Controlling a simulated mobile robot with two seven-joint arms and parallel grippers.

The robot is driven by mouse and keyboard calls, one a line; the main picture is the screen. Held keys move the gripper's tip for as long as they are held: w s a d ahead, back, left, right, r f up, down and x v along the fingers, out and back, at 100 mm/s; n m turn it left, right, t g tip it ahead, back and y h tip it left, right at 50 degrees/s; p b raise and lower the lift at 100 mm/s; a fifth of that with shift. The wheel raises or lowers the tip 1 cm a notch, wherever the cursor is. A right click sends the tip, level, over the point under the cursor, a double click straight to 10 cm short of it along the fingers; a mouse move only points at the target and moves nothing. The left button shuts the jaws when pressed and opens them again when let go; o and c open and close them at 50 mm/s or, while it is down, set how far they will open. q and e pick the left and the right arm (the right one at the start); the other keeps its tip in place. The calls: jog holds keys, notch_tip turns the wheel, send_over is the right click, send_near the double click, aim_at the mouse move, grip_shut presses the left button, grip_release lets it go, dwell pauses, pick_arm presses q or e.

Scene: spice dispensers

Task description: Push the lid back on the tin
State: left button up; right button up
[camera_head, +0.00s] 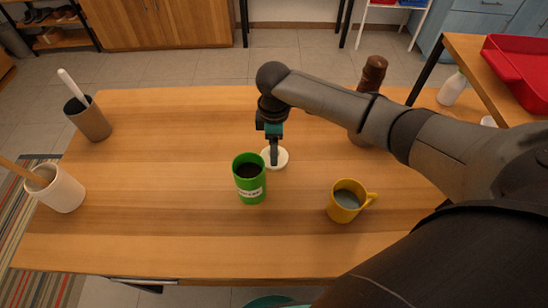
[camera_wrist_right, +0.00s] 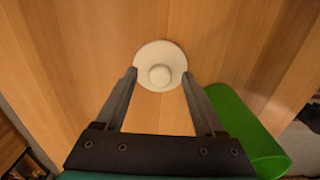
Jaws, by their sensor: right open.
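The green tin (camera_head: 250,188) stands upright and open on the wooden table, with dark contents and a white label. The white round lid (camera_head: 283,158) lies on the table just right of the tin. In the right wrist view the lid (camera_wrist_right: 158,50) shows its raised central knob. My right gripper (camera_head: 274,161) points down over the lid. Its open fingers (camera_wrist_right: 159,75) have their tips on either side of the knob; I cannot tell if they touch the lid. The tin's green side (camera_wrist_right: 240,130) is beside the right finger in that view. My left gripper is not in view.
A yellow mug (camera_head: 346,204) stands right of the tin. A brown mill (camera_head: 373,75) stands behind my right arm. A grey cup (camera_head: 90,122) and a white cup (camera_head: 60,192), both with utensils, are at the left. The table (camera_head: 170,180) between them and the tin is clear.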

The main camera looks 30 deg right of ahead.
jog(key=shift+f, duration=0.45)
grip_shut()
dwell(0.4)
